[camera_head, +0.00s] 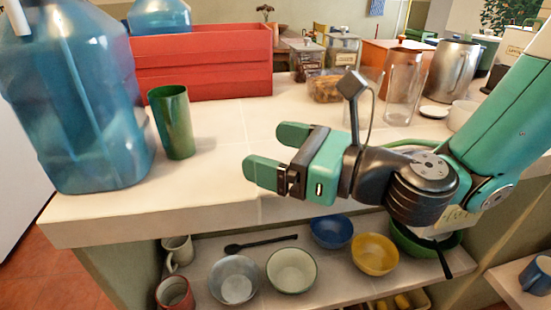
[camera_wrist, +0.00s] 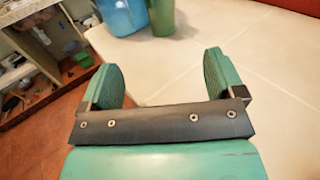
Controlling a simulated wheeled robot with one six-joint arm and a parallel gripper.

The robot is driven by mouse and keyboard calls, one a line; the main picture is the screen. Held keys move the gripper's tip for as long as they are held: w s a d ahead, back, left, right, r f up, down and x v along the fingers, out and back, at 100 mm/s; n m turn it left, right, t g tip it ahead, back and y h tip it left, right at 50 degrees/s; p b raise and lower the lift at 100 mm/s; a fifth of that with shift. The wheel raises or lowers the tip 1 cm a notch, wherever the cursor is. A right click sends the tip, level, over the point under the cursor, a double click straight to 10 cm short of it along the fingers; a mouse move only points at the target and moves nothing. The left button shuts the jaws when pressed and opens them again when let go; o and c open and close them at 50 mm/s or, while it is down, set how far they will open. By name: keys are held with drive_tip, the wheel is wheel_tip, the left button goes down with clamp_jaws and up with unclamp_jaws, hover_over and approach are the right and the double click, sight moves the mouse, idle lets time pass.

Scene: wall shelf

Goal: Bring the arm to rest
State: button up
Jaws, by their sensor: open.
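My gripper (camera_head: 268,153) is held just above the front part of the pale counter (camera_head: 215,150) in the head view, its fingers pointing left. In the wrist view my gripper (camera_wrist: 165,78) has its two green fingers spread wide with nothing between them. A green cup (camera_head: 173,122) stands upright on the counter to the left of the fingertips, apart from them. The cup also shows at the top of the wrist view (camera_wrist: 161,17). My arm reaches in from the right of the head view.
A large blue water jug (camera_head: 75,100) stands at the counter's left end. A red crate (camera_head: 203,65) is behind the cup. Glass jars (camera_head: 404,88) and a metal pitcher (camera_head: 452,70) stand at back right. Bowls (camera_head: 291,270) and mugs (camera_head: 177,251) fill the shelf below.

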drive_tip(key=shift+s+r+n+g, duration=0.1)
drive_tip(key=shift+s+n+g, duration=0.2)
drive_tip(key=shift+n, duration=0.2)
drive_tip(key=s+d+f+n+g+h, duration=0.1)
drive_tip(key=s+n+g+h, duration=0.2)
drive_tip(key=n, duration=0.5)
drive_tip(key=s+d+f+n+g+h, duration=0.1)
drive_tip(key=s+d+n+g, duration=0.15)
drive_tip(key=s+n, duration=0.45)
drive_tip(key=s+d+f+n+g+h, duration=0.1)
drive_tip(key=s+d+f+n+h, duration=0.1)
drive_tip(key=d+n+h, duration=0.85)
wheel_tip(320, 180, up, 18)
drive_tip(key=d+n+y+p, duration=0.2)
drive_tip(key=n+p, duration=0.1)
drive_tip(key=p, duration=1.5)
drive_tip(key=shift+d, duration=0.3)
